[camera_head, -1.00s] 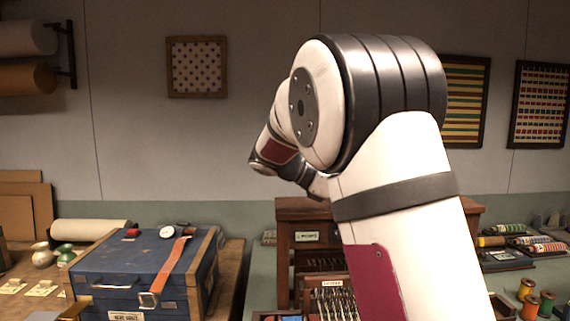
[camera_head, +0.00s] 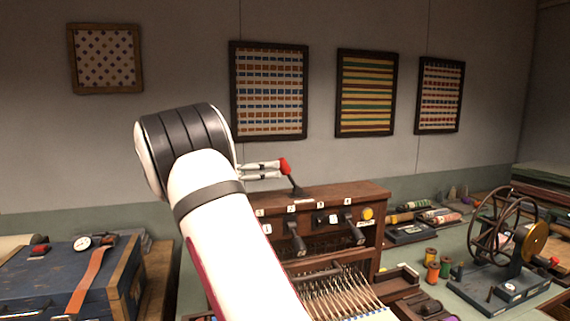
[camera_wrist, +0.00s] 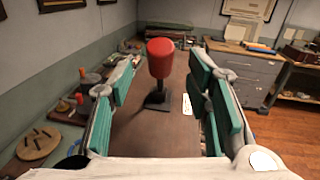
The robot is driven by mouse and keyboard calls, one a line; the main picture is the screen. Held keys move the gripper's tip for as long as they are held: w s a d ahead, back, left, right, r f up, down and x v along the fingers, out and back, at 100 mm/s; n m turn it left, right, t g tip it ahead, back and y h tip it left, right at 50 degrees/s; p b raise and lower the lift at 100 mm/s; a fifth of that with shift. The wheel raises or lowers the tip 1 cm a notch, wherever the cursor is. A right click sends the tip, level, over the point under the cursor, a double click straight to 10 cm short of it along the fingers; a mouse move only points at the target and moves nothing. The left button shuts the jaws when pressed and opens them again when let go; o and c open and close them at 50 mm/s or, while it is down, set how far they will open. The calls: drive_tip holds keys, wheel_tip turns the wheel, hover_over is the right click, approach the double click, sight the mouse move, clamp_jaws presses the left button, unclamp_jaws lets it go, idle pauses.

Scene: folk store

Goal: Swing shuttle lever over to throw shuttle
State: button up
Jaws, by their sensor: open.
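The lever with a red knob (camera_head: 285,166) stands on top of the wooden loom cabinet (camera_head: 345,194), its dark stem (camera_head: 296,187) tilted up to the left in the head view. In the wrist view the red knob (camera_wrist: 160,56) is centred between the two teal-padded fingers, with its dark base on the brown top behind it. My gripper (camera_head: 264,170) is open around or just short of the knob; I cannot tell if either finger touches it. The cabinet front carries dark handles (camera_head: 297,240) and a yellow button (camera_head: 368,213).
A blue chest (camera_head: 60,280) stands at the left. A spoked winding wheel (camera_head: 505,225) and several thread spools (camera_head: 432,270) are on the bench at the right. In the wrist view, grey drawers (camera_wrist: 245,75) stand beyond the cabinet top.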

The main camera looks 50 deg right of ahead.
sight(283, 166)
drive_tip(key=shift+p+x, duration=0.5)
drive_tip(key=shift+x, duration=2.2)
clamp_jaws()
